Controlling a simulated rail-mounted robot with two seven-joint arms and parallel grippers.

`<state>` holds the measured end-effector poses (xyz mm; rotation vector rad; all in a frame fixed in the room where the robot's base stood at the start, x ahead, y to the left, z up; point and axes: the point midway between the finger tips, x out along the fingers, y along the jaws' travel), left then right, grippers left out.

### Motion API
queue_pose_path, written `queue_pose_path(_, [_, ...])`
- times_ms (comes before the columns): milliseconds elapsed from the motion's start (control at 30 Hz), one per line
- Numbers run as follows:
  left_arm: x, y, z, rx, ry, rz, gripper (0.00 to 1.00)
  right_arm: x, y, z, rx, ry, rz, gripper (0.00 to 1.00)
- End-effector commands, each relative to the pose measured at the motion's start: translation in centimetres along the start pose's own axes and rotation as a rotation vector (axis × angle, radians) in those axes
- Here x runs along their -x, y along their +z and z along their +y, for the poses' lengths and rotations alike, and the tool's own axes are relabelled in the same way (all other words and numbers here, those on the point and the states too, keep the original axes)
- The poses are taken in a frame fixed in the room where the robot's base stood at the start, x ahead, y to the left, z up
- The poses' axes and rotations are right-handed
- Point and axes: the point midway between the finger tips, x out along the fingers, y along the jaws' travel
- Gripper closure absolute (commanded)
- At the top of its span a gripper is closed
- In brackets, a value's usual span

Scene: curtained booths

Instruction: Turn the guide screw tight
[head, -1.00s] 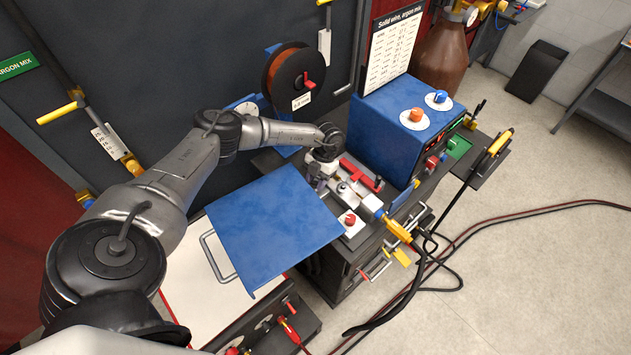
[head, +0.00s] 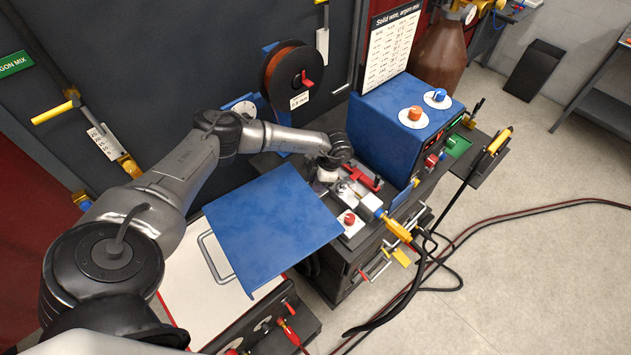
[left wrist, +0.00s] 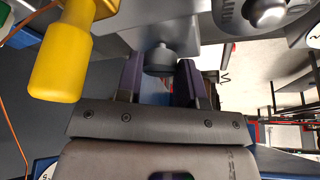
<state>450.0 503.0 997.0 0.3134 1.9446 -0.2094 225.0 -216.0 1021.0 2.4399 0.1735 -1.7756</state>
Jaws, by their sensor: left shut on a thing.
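In the left wrist view a grey round knob, which looks like the guide screw (left wrist: 160,58), sits between the fingertips of my left gripper (left wrist: 159,75). The fingers are shut on it, one on each side. Its lower part is hidden by the fingers and the gripper body. In the head view my left gripper (head: 326,176) reaches down into the wire-feed bay beside the red bar (head: 362,176). My wrist hides most of the fingers and the screw there. My right gripper is in neither view.
A yellow handle (left wrist: 62,65) hangs close left of the fingers. The raised blue lid (head: 272,225) lies under my forearm. The blue power unit (head: 385,130) stands right of the bay, and the wire spool (head: 292,78) behind. A yellow cable connector (head: 398,230) projects at the front.

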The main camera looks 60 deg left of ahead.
Motion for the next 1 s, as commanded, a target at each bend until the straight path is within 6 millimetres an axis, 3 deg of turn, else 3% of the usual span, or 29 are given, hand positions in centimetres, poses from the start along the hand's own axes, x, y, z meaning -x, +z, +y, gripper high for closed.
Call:
queue_pose_path(667, [-0.08,0.0,-0.02,-0.046,0.02,-0.001,0.89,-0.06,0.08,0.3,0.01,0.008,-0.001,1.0])
queue_pose_path(700, [-0.08,0.0,-0.02,-0.046,0.02,-0.001,0.62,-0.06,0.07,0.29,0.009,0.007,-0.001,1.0])
queue_pose_path(933, [-0.05,0.0,-0.03,-0.046,0.019,0.0,0.4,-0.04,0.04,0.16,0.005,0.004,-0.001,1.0])
queue_pose_path(1000, [-0.04,0.0,-0.03,-0.046,0.019,0.0,0.4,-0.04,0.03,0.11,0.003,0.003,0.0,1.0])
